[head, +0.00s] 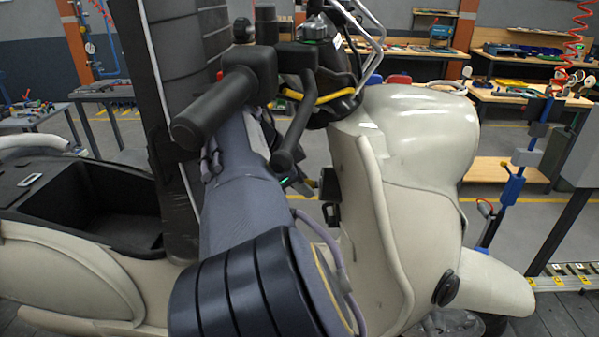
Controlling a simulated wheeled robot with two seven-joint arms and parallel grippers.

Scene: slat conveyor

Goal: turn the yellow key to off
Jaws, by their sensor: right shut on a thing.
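A cream scooter (405,150) stands side-on, facing right. My right arm reaches up past its near handlebar grip (215,106), and the wrist passes behind that grip and the brake lever (294,135). My right gripper (311,185) is small and partly hidden, at a black block (330,184) on the inner side of the front shield. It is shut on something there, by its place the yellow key. The key itself is covered, so I cannot see which way it is turned. My left gripper is not in view.
The black seat (190,50) is tipped upright, beside the open storage bin (40,205). Handlebar, lever and a yellow curved strip (336,96) crowd the space above my wrist. A blue stand (512,190) is at right; workbenches (530,95) stand behind.

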